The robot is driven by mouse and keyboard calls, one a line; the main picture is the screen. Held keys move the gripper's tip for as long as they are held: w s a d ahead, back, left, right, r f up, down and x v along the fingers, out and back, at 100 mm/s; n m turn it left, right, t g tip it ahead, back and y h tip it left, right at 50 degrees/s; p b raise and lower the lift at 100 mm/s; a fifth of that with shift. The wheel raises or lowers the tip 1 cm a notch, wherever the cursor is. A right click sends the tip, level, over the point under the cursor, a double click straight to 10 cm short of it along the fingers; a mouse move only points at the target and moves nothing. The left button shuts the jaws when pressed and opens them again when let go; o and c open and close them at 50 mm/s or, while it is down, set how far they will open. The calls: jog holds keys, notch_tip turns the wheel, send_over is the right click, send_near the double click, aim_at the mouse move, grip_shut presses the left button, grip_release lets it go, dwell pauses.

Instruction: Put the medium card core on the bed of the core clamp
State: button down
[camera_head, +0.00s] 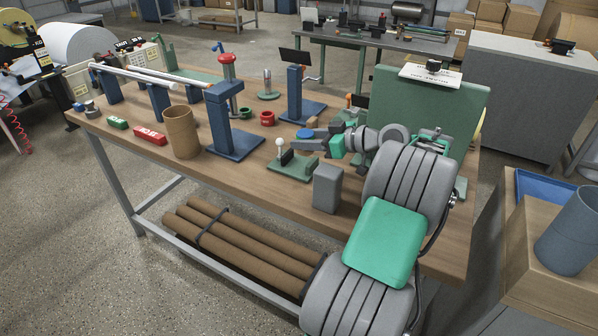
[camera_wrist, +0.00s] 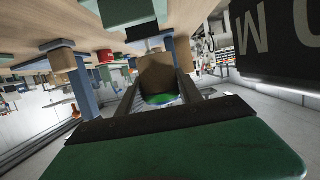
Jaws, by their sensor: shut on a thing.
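My gripper (camera_head: 316,141) is over the middle of the workbench, pointing left. In the wrist view its two fingers (camera_wrist: 158,100) are closed on a brown card core (camera_wrist: 157,72), with a green patch at its near end. In the head view I cannot make out the held core clearly. A low green fixture with a white-knobbed lever (camera_head: 292,168), which looks like the core clamp, stands on the bench just in front of and below my gripper. A green plate at the top of the wrist view (camera_wrist: 128,12) may be part of it. No core shows on its bed.
A wide brown core (camera_head: 181,133) stands upright at the left, beside a blue post stand (camera_head: 233,135). A grey block (camera_head: 327,188) is at the front edge. Red (camera_head: 267,118) and green (camera_head: 245,112) rings lie behind. A blue disc (camera_head: 305,133) shows near my gripper.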

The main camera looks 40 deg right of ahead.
aim_at(289, 154)
jog(key=shift+w+d+f+p, duration=0.15)
jog(key=shift+w+f+p, duration=0.4)
jog(key=shift+w+f, duration=0.85)
jog(key=shift+f, duration=0.25)
jog(key=f, duration=0.3)
jog(key=shift+w, duration=0.25)
jog(key=shift+d+f, duration=0.1)
jog(key=shift+f, duration=0.35)
jog(key=c, duration=0.8)
grip_release()
